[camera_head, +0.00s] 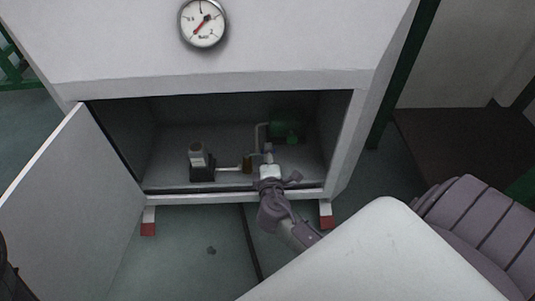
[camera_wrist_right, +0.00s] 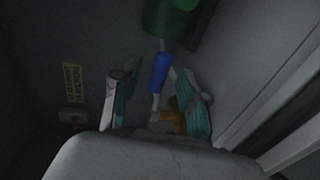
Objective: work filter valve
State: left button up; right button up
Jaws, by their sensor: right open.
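In the right wrist view, a valve with a blue handle (camera_wrist_right: 160,72) on a pale stem shows between and beyond my right fingers. A brass-coloured fitting (camera_wrist_right: 176,119) sits near the right finger, partly hidden by my gripper. My right gripper (camera_wrist_right: 160,100) is open around the stem area; whether it touches anything is unclear. In the head view my right gripper (camera_head: 268,155) reaches into the open cabinet, in front of the piping, and hides part of the valve. The brass fitting (camera_head: 247,163) shows just left of it. My left gripper is not in view.
The cabinet (camera_head: 235,198) has its door (camera_head: 80,200) swung open to the left. Inside are a green tank (camera_head: 287,128) and a dark device with a pale top (camera_head: 198,155). A pressure gauge (camera_head: 202,24) is on the panel above. Cabinet walls lie close around my gripper.

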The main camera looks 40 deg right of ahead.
jog(key=shift+x, duration=1.15)
grip_shut()
